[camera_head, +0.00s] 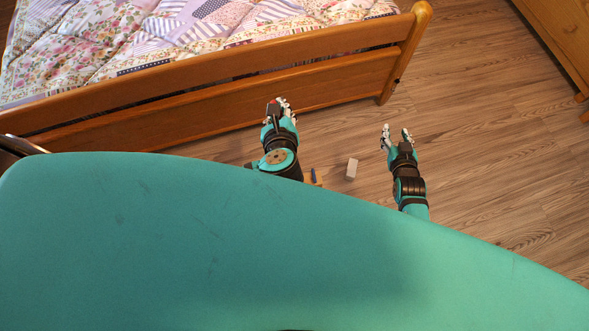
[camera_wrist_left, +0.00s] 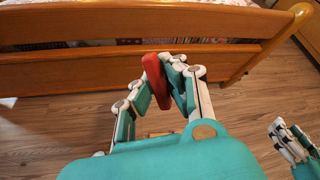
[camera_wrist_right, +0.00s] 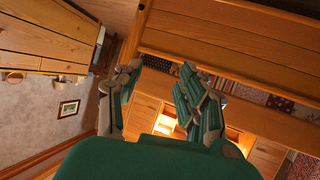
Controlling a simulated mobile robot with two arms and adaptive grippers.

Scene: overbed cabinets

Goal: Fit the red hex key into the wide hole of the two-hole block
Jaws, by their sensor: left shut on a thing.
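The red hex key (camera_wrist_left: 156,80) is held upright between the fingers of my left gripper (camera_wrist_left: 162,75). In the head view my left gripper (camera_head: 279,106) is in front of the bed's side board, with a little red showing at its fingers. My right gripper (camera_head: 396,134) is open and empty, to the right of the left one. A light wooden piece with a dark blue part (camera_head: 314,177) is partly hidden by my left arm and my body. It may be the two-hole block, but I cannot make out holes. The key is apart from it.
A small pale grey block (camera_head: 351,169) stands between my two arms. The wooden bed (camera_head: 230,98) with a patchwork quilt lies ahead. A wooden cabinet (camera_head: 562,35) is at the top right. The wood floor (camera_head: 480,130) right of my right gripper is clear.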

